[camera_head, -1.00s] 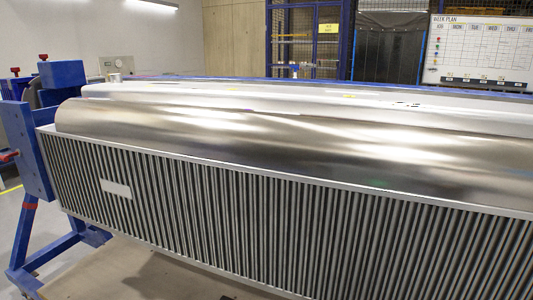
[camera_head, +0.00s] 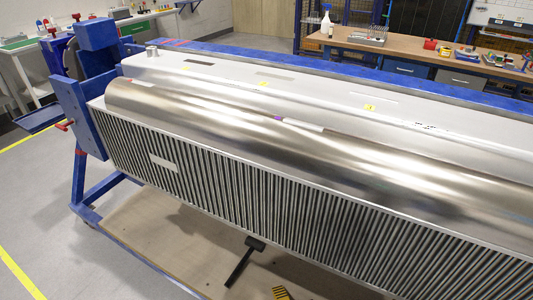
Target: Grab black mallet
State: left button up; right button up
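The black mallet (camera_head: 243,262) lies low in the head view, on the beige board below the front of the large metal unit. Its head is toward the unit and its handle points down and to the left. All of it seems visible. Neither of my grippers shows in the head view.
The long metal unit (camera_head: 300,205) with a ribbed front sits in a blue rotary jig frame (camera_head: 85,115) above the beige board (camera_head: 150,235). A workbench (camera_head: 430,62) with tools stands behind.

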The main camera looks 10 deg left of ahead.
aim_at(254, 244)
jog(key=i+j, duration=0.15)
jog(key=j, duration=0.25)
jog(key=i+j+u, duration=0.1)
jog(key=j, duration=0.3)
jog(key=i+j+u, duration=0.1)
jog(key=j, duration=0.3)
jog(key=i+j, duration=0.2)
jog(key=j, duration=0.2)
jog(key=i+j+u, duration=0.1)
jog(key=j, duration=0.3)
jog(key=i, duration=0.05)
